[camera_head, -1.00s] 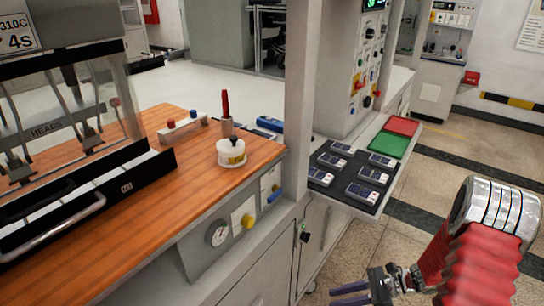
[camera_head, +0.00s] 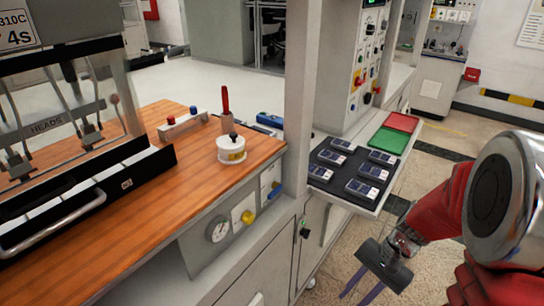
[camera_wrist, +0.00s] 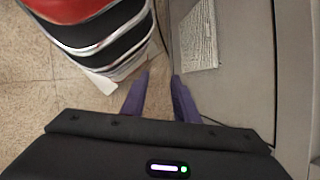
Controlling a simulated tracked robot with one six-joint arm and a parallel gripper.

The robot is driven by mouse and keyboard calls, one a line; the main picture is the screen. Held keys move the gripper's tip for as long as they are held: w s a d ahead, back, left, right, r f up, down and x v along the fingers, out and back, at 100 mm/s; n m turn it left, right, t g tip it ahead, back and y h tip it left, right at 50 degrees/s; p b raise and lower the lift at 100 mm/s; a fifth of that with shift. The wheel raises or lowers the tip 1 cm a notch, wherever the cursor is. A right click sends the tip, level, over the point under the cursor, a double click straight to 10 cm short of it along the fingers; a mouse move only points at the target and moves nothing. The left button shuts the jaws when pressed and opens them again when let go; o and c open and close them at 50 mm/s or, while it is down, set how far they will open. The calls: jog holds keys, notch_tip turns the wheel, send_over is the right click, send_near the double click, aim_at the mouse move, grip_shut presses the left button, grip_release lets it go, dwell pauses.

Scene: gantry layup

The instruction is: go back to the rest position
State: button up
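My gripper (camera_head: 358,296) hangs at the lower right of the head view, in front of the grey cabinet and below the shelf with the dark mat. Its two purple fingers point down. In the wrist view the fingers of my gripper (camera_wrist: 161,82) stand apart with nothing between them, so it is open and empty. My red-sleeved arm comes in from the right edge of the head view.
A wooden bench (camera_head: 150,205) holds a white round pot (camera_head: 231,150). A dark mat (camera_head: 331,187) carries several blue-and-white modules, beside a green tray (camera_head: 388,143) and a red tray (camera_head: 402,122). A grey post (camera_head: 299,90) stands between. Floor at right is clear.

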jog(key=s+a+r+n+t+h, duration=0.1)
jog(key=s+r+n+t, duration=0.1)
jog(key=r, duration=0.5)
jog(key=s+a+r+n+t+h, duration=0.2)
jog(key=r+n+t, duration=0.1)
jog(key=r, duration=0.4)
jog(key=s+a+r+n+t+h, duration=0.2)
jog(key=r+n, duration=0.2)
jog(key=r, duration=0.3)
jog(key=shift+s+t, duration=0.25)
jog(key=shift+t, duration=0.05)
dwell(0.6)
